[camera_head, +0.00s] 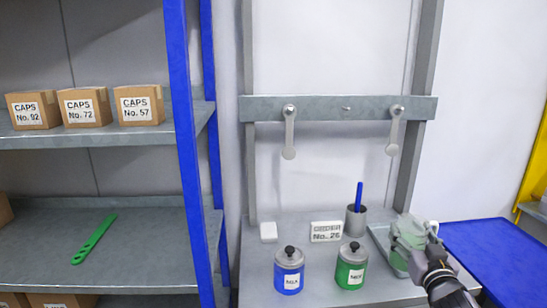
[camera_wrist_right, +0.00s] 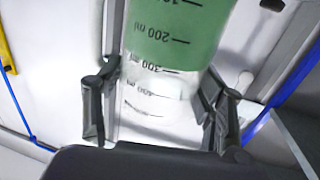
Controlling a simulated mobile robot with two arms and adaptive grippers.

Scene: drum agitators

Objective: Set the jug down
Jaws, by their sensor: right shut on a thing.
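The clear measuring jug (camera_head: 402,238) with green liquid is at the right end of the grey bench, over a grey tray (camera_head: 378,237). In the wrist view the jug (camera_wrist_right: 165,65) shows upside down, with the green reaching to near the 300 ml mark. My right gripper (camera_head: 422,243) is shut on the jug, with one finger on each side in the wrist view (camera_wrist_right: 158,105). The jug's base is partly hidden, and I cannot tell whether it touches the tray. My left gripper is not in view.
A green MIX drum (camera_head: 350,276) and a blue MIX drum (camera_head: 288,281) stand at the bench front. A steel cup (camera_head: 355,222) with a blue stick, an order sign (camera_head: 326,232) and a white block (camera_head: 268,231) stand behind. A blue-topped surface (camera_head: 497,250) lies right.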

